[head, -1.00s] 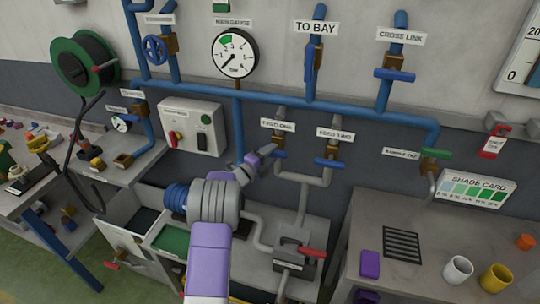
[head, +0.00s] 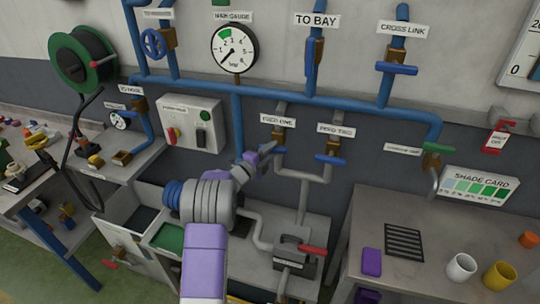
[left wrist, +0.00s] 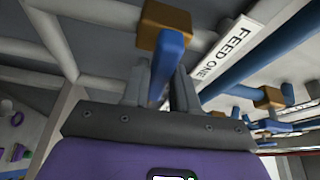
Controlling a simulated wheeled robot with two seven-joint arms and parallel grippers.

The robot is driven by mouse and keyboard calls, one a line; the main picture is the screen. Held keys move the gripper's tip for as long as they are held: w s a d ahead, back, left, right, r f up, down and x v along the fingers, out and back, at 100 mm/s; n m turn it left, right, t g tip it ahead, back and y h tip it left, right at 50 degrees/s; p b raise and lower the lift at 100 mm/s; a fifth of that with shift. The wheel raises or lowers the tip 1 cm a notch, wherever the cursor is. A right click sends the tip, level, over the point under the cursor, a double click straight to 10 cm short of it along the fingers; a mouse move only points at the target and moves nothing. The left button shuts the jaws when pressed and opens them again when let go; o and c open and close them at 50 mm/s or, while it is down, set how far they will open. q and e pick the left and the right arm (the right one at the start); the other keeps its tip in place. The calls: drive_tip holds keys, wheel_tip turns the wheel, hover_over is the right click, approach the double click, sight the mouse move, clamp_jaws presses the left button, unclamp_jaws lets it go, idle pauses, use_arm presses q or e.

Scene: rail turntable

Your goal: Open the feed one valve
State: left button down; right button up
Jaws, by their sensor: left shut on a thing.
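The feed one valve (head: 279,134) has a brass body on a grey pipe under the FEED ONE label (head: 277,121). Its blue lever is mostly hidden behind my left gripper (head: 265,152) in the head view. In the left wrist view the blue lever (left wrist: 172,58) runs from the brass body (left wrist: 162,20) down between the two grey fingers (left wrist: 162,85). My left gripper is shut on this lever. The FEED ONE label also shows in the left wrist view (left wrist: 228,48). My right gripper is in neither view.
The feed two valve (head: 331,147) stands close on the right, its blue lever crosswise to the pipe. A pressure gauge (head: 237,48) hangs above. A grey switch box (head: 191,123) is at left. A red-handled device (head: 298,250) stands on the bench below.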

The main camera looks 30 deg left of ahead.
use_arm(q)
drive_tip(key=shift+w+d+f+n+t+y+b, duration=0.15)
drive_tip(key=shift+n+t+y+b, duration=0.7)
drive_tip(key=shift+n+b, duration=2.2)
drive_tip(key=shift+s+f+n+t+y+b, duration=0.15)
drive_tip(key=shift+n+t+y+b, duration=0.35)
drive_tip(key=shift+n+y+b, duration=1.7)
drive_tip(key=shift+w+d+f+n+t+y+b, duration=0.15)
drive_tip(key=shift+n+t+b, duration=0.5)
drive_tip(key=shift+n+b, duration=3.25)
drive_tip(key=c, duration=1)
unclamp_jaws()
drive_tip(key=shift+r, duration=0.1)
drive_tip(key=shift+o, duration=0.2)
drive_tip(key=shift+s, duration=0.2)
drive_tip(key=v, duration=0.7)
drive_tip(key=shift+s, duration=0.15)
